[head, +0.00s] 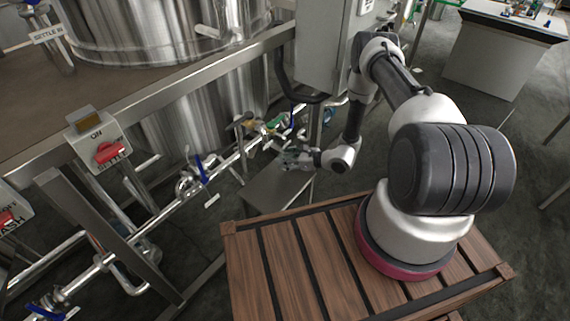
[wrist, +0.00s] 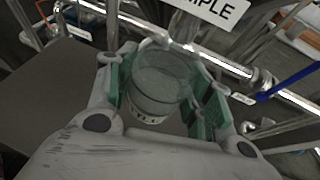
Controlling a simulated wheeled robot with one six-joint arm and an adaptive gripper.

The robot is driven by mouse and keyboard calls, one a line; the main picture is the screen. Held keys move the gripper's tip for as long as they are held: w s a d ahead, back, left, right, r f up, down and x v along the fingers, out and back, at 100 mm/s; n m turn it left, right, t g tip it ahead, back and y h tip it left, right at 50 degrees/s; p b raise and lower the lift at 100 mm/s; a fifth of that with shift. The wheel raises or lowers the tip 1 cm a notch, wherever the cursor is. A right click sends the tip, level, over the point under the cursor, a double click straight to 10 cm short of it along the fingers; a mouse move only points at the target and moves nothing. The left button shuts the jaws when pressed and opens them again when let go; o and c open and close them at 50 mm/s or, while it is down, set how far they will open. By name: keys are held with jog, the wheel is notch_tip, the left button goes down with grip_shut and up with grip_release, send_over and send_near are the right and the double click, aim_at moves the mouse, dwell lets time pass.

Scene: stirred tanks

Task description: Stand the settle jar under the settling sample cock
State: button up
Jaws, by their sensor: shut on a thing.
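In the wrist view the settle jar (wrist: 157,82) is a clear, greenish glass cylinder with dark marks around its lower part. My gripper (wrist: 168,90) is shut on it, with green pads on both sides of the glass. In the head view my gripper (head: 292,155) is low by the pipework, above a small grey metal stand (head: 275,190). The jar is too small there to make out. A sign ending in "PLE" (wrist: 215,8) hangs just beyond the jar in the wrist view. I cannot make out the cock's outlet or whether the jar is under it.
A steel pipe with blue-handled valves (head: 203,168) runs along the tank frame. A grey cabinet (head: 325,50) hangs above my gripper. Switch boxes (head: 97,140) are at left. A blue handle (wrist: 288,82) is right of the jar. Open floor lies right of my arm.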

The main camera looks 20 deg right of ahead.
jog(key=shift+w+a+f, duration=0.15)
jog(key=shift+f, duration=0.75)
jog(key=shift+w+a+f, duration=0.1)
jog(key=shift+a+f, duration=0.05)
jog(key=shift+f, duration=0.7)
jog(key=o, duration=1.2)
jog(key=shift+f, duration=0.15)
jog(key=shift+c, duration=0.2)
